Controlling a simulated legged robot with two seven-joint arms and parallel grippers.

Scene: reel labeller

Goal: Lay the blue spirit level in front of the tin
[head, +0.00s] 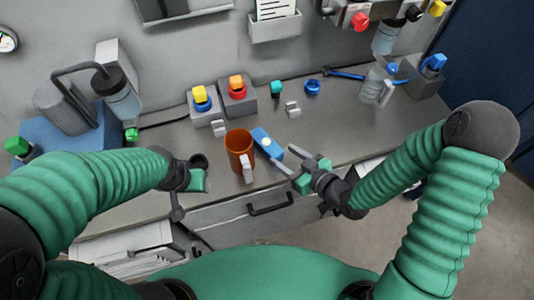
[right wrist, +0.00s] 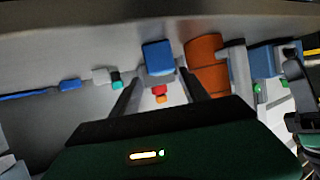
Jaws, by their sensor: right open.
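The blue spirit level (head: 267,143) lies on the grey bench just right of an orange-brown, open-topped cylinder with a pale handle (head: 238,148), which I take to be the tin. My right gripper (head: 284,160) is open, with its fingers reaching toward the near end of the level. In the right wrist view the level shows as a blue block (right wrist: 158,57) between and beyond the open fingertips (right wrist: 161,76), with the tin (right wrist: 206,66) beside it. I cannot tell whether the fingers touch the level. My left gripper (head: 192,178) is left of the tin, its jaws unclear.
Button boxes with yellow (head: 201,97) and red-orange (head: 237,86) tops stand behind the tin. A blue round part (head: 312,87) and small grey blocks lie farther back. The bench's front edge with a drawer handle (head: 270,204) is close.

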